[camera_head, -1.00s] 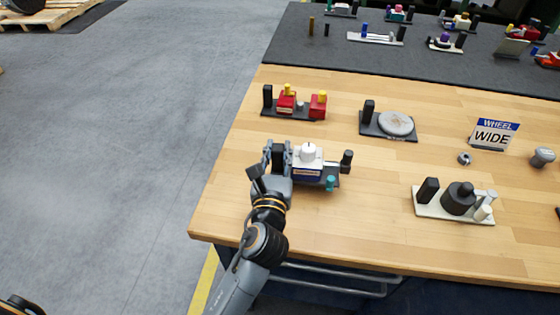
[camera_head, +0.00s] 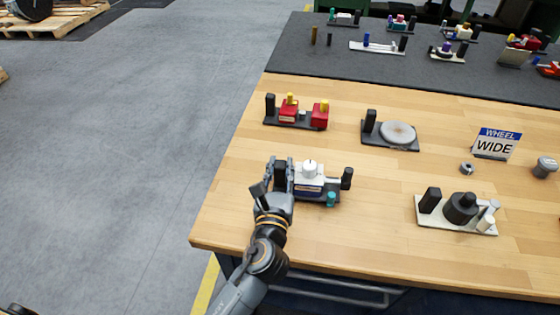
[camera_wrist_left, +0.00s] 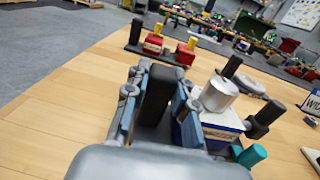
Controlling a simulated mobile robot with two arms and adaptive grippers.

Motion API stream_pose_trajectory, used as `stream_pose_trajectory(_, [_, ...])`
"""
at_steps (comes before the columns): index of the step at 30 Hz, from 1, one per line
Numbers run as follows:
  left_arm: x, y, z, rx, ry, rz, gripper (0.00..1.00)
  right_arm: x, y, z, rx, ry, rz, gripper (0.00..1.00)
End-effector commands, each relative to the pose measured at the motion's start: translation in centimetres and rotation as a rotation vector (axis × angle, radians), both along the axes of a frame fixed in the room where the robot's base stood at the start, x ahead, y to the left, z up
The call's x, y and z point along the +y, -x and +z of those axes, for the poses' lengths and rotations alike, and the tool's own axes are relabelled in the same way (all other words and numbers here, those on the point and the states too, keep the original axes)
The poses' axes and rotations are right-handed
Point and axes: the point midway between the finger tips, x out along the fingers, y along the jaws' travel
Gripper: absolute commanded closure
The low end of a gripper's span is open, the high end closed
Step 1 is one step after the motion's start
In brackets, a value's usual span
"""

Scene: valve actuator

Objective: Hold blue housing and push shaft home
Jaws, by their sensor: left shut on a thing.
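The blue housing (camera_head: 308,184) has a white top and a white round cap; it stands on a dark base plate near the table's left front and also shows in the left wrist view (camera_wrist_left: 208,130). A grey rod, seemingly the shaft, with a black end piece (camera_head: 347,178) sticks out of its right side; the end piece also shows in the wrist view (camera_wrist_left: 264,118). My left gripper (camera_head: 281,172) is just left of the housing, its fingers shut on a black upright post (camera_wrist_left: 156,95) of the same fixture. How far the shaft sits inside is hidden. My right gripper is not in view.
Behind are a red two-block fixture (camera_head: 319,116) and a grey disc fixture (camera_head: 398,133). A white-plate fixture (camera_head: 456,226) is on the right. The wood between them is clear.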

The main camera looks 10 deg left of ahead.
Motion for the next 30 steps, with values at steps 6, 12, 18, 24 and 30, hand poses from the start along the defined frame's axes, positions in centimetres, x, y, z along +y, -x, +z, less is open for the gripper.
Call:
stream_pose_trajectory(6, [-0.01,0.0,-0.35,-0.003,0.002,0.0,1.0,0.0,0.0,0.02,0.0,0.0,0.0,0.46])
stream_pose_trajectory(12, [-0.01,-0.01,-0.35,-0.003,0.003,-0.001,1.0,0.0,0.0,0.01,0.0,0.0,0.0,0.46])
stream_pose_trajectory(18, [-0.01,-0.01,-0.39,-0.003,0.002,-0.001,1.0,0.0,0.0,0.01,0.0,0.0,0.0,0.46])
stream_pose_trajectory(24, [-0.01,-0.01,-0.62,-0.003,0.003,0.0,1.0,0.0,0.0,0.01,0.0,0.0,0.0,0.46])
stream_pose_trajectory(30, [0.0,-0.02,-0.93,-0.003,0.001,0.0,1.0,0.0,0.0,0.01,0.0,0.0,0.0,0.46])
